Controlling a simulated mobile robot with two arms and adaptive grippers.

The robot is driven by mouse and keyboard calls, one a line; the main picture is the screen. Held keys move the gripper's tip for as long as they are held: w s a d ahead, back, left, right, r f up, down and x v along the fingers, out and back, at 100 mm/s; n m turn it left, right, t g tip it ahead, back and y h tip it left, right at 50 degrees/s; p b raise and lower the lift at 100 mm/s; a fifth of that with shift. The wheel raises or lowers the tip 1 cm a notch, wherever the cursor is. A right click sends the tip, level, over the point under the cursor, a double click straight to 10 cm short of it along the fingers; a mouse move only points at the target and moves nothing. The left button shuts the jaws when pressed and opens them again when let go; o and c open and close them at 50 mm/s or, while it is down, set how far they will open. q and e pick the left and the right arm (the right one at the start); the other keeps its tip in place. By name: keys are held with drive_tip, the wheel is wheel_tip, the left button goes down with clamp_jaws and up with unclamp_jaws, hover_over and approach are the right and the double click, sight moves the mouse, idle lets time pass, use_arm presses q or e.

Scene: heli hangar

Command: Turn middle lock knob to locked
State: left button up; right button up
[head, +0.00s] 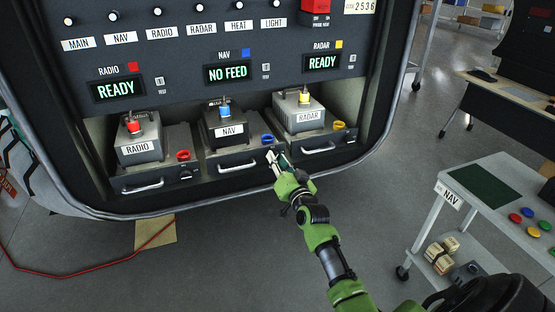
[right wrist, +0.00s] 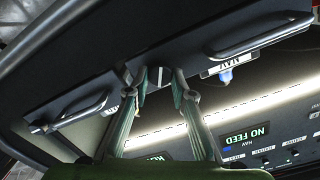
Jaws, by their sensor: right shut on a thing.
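The middle lock knob (right wrist: 159,77) is a small dark round knob on the front of the NAV drawer, right of its handle in the head view. My right gripper (head: 275,160) reaches the right end of that drawer front. In the right wrist view its two fingers (right wrist: 155,82) stand on either side of the knob and are shut on it. In the head view the fingers hide the knob. Its exact turn angle is hard to read. The NAV drawer (head: 238,157) holds a dark NAV box (head: 228,130) with a blue top. My left gripper is not in view.
RADIO box (head: 139,148) and RADAR box (head: 306,118) sit in the drawers on either side. The NAV display (head: 228,74) reads NO FEED; the other two read READY. Handles (head: 238,167) stick out. A cart (head: 489,190) stands at right.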

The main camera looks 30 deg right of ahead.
drive_tip(key=m, duration=1.2)
drive_tip(key=shift+d+f, duration=0.1)
idle(0.5)
drive_tip(key=o, duration=1.1)
